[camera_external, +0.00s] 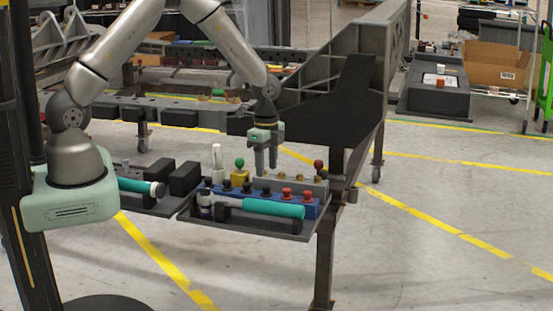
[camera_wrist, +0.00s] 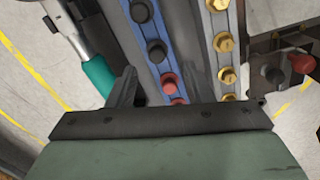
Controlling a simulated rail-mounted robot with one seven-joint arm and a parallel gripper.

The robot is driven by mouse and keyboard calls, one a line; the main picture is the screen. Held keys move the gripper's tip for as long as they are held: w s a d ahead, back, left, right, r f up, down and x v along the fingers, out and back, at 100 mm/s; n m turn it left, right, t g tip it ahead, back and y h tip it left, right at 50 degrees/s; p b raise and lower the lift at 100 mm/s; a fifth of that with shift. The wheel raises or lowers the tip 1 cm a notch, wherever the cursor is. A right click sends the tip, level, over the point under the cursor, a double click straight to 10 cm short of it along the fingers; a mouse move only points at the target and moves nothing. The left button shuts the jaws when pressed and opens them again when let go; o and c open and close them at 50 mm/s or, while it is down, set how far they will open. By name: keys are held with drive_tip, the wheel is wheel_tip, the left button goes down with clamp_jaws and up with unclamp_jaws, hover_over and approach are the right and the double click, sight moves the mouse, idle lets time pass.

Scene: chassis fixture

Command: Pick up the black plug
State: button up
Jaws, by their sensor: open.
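Several black plugs stand in a row on a blue rack (camera_external: 276,200), one of them a black plug (camera_external: 247,189) near the middle of the row. In the wrist view two black plugs (camera_wrist: 157,50) (camera_wrist: 141,10) stand on the blue strip, ahead of two red plugs (camera_wrist: 169,82). My gripper (camera_external: 265,172) points down above the racks, its fingers apart and empty. In the wrist view its fingertips (camera_wrist: 163,86) frame the red-plug end of the strip. The black plugs lie beyond the fingertips, untouched.
A grey rack with brass bolts (camera_wrist: 224,42) runs beside the blue one. A teal-handled tool (camera_external: 262,208) lies along the tray's front edge. A red knob (camera_external: 318,165) stands at the right.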

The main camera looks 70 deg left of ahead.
sight(267, 186)
drive_tip(key=f, duration=0.5)
drive_tip(key=shift+s+d+f, duration=0.1)
drive_tip(key=shift+d+f, duration=0.15)
drive_tip(key=shift+f, duration=0.1)
clamp_jaws()
